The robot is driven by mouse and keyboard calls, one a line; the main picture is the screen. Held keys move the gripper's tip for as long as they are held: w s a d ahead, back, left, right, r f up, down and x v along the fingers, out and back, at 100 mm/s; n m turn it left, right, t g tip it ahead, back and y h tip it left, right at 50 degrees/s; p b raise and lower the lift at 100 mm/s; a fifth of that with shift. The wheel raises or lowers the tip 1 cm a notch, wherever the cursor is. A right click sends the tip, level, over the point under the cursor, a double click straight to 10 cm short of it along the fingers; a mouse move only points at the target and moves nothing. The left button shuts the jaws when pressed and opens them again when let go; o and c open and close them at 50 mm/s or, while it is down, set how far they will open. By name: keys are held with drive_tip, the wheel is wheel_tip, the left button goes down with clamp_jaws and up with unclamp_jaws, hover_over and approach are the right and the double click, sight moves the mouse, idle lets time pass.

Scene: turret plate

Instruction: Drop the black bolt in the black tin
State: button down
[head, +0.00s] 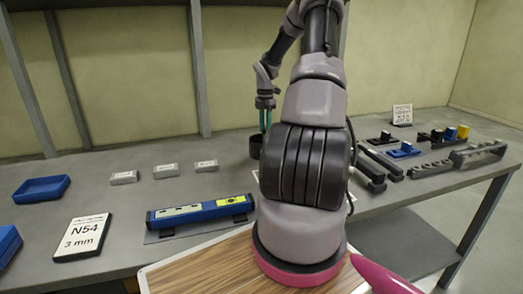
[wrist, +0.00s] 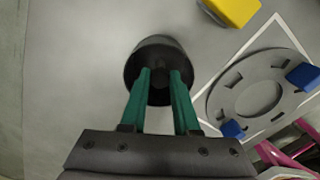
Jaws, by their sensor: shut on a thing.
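The black tin (head: 255,147) stands on the grey bench, partly hidden behind my arm in the head view. In the wrist view the tin (wrist: 148,47) lies straight beyond my fingertips, its dark inside facing me. My gripper (head: 265,127) points down over the tin with its teal fingers. In the wrist view my gripper (wrist: 160,73) shows a narrow gap between the fingertips, in front of the tin's dark opening. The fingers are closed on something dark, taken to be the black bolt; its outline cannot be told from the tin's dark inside.
A round grey turret plate (wrist: 215,100) with blue pieces lies right of the tin in the wrist view, near a yellow block (wrist: 234,10).

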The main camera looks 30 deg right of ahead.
drive_tip(key=c, duration=0.6)
unclamp_jaws()
wheel_tip(320, 180, up, 11)
drive_tip(key=shift+f, duration=0.1)
